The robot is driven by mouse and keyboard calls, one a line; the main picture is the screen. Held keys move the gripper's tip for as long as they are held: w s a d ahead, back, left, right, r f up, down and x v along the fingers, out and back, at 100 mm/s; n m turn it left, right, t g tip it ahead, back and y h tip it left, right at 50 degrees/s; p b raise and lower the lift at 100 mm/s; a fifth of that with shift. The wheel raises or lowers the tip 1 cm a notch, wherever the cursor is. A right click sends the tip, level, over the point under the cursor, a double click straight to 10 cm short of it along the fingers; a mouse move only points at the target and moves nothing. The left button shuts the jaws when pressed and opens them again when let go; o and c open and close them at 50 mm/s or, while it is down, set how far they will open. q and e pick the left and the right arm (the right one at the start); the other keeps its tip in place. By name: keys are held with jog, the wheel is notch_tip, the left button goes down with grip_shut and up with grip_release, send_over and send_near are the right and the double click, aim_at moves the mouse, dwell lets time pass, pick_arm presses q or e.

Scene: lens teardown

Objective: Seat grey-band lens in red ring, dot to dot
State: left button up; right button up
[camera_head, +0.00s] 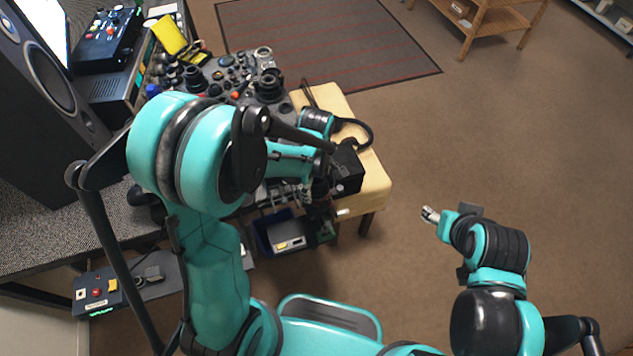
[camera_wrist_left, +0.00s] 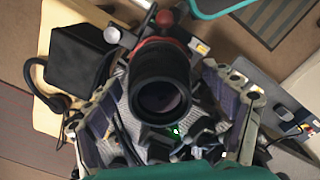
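A black lens barrel (camera_wrist_left: 160,85) stands in the middle of the left wrist view, its round dark opening facing the camera. A red part (camera_wrist_left: 150,47) shows behind its rim; I cannot tell if it is the red ring. No grey band or dots can be made out. My left gripper (camera_wrist_left: 168,125) has its fingers spread on both sides of the barrel, with gaps showing; in the head view its fingers are mostly hidden by my arm. My right gripper (camera_head: 430,215) is away to the right over bare floor, too small to tell its finger state.
A black box (camera_head: 346,172) sits on the yellow-topped stool (camera_head: 372,190), with a dark cable beside it. Several lens parts crowd the grey table (camera_head: 60,235) behind my left arm. A blue bin (camera_head: 265,235) is below.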

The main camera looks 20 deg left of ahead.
pick_arm(q)
notch_tip(320, 180, up, 12)
dwell(0.6)
dwell(0.4)
